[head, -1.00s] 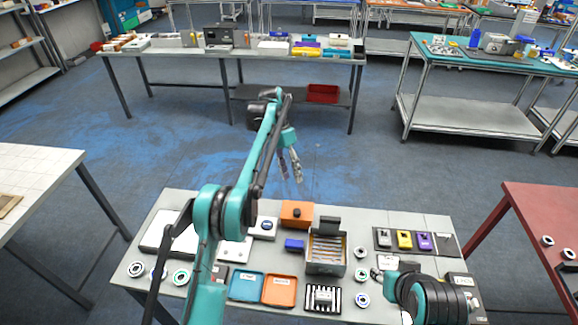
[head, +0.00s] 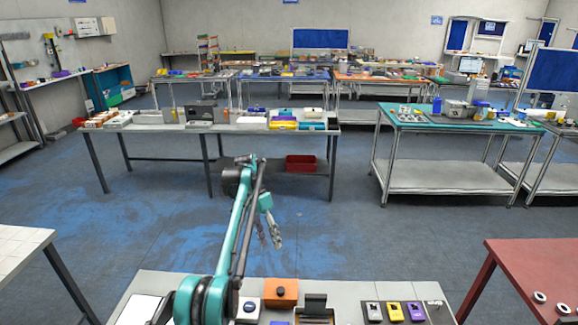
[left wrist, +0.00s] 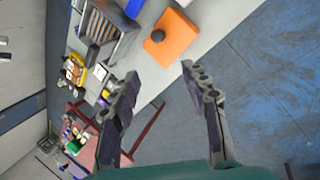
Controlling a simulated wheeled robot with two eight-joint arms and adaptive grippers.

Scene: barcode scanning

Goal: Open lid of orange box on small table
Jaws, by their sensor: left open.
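The orange box (head: 281,292) with a dark round knob on top sits near the far edge of the small grey table (head: 190,283). Its lid looks closed. It also shows in the left wrist view (left wrist: 172,42), past the fingertips. My left gripper (head: 269,242) is open and empty, held above and beyond the table's far edge, apart from the box. Its two spread fingers show in the left wrist view (left wrist: 165,85). My right gripper is not in view.
A red table (head: 525,262) is at the right. A long table (head: 225,129) stands behind, with open floor between.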

